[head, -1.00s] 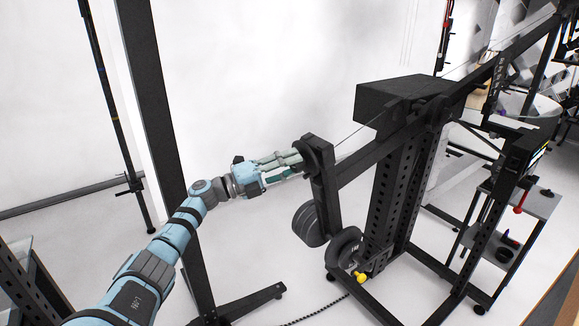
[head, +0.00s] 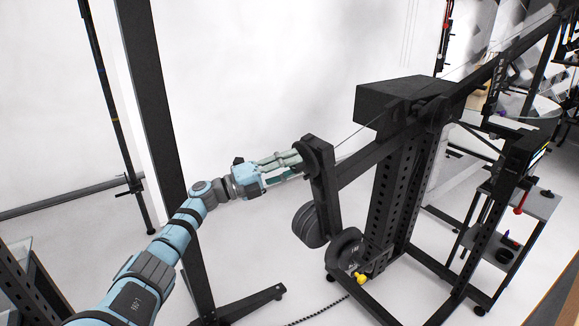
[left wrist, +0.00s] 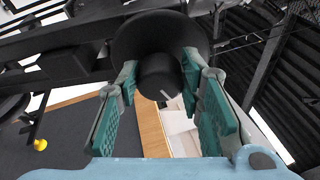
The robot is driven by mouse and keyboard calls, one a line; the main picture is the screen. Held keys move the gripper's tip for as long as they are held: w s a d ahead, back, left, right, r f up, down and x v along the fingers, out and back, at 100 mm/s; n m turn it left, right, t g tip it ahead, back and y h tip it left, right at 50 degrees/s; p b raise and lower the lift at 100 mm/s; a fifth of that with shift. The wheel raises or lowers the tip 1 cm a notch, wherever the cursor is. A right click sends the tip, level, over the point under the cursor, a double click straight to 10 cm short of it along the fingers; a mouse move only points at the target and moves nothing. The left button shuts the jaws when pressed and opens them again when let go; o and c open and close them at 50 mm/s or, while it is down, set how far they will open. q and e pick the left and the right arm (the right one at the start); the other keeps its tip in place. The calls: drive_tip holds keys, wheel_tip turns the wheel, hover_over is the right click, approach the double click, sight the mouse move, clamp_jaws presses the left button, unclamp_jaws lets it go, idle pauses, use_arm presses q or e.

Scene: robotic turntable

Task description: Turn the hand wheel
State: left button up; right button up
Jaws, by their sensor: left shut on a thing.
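The hand wheel (head: 314,155) is a dark round disc at the end of the black boom, above a hanging upright bar. In the left wrist view its dark disc (left wrist: 160,35) is straight ahead, with a black cylindrical hub (left wrist: 160,78) that carries a short pale mark. My left gripper (head: 295,162) reaches it from the left. In the left wrist view the green-padded fingers of the left gripper (left wrist: 161,80) stand on both sides of the hub and are shut on it. My right gripper is in no view.
Round weights (head: 309,226) hang below the wheel. A perforated black column (head: 392,195) with a yellow knob (head: 361,278) stands to the right. A black upright post (head: 165,150) stands behind my left arm. A shelf cart (head: 510,210) is at the far right.

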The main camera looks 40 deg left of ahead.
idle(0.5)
use_arm(q)
drive_tip(key=o, duration=1.2)
drive_tip(key=shift+c, duration=0.2)
drive_tip(key=v, duration=1.2)
drive_tip(key=shift+w, duration=0.1)
